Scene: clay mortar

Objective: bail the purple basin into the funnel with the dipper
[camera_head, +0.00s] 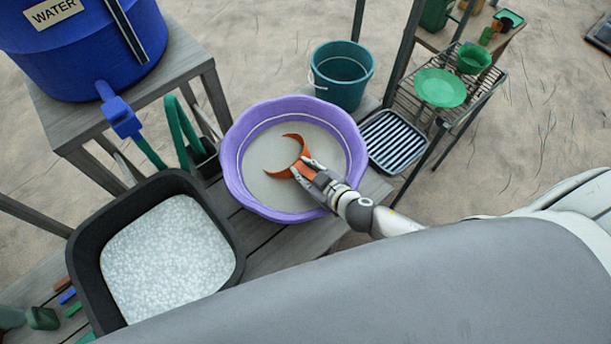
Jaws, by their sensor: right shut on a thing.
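The purple basin (233,150) stands on a wooden bench and holds a grey-beige liquid (262,158). My right gripper (306,168) reaches in over the basin's right side and is shut on the orange dipper (284,172). The dipper is inside the basin's rim. Only a curved, crescent-like part of it shows against the liquid, and the rest is under the surface or behind the fingers. I cannot make out a funnel in this view. My left gripper is not in view.
A black tub (84,262) of whitish contents is at lower left. A blue water barrel (70,55) with a tap and green hose (175,130) stands at upper left. A teal bucket (342,88), striped tray (395,140) and rack with green dishes (440,87) lie beyond the basin.

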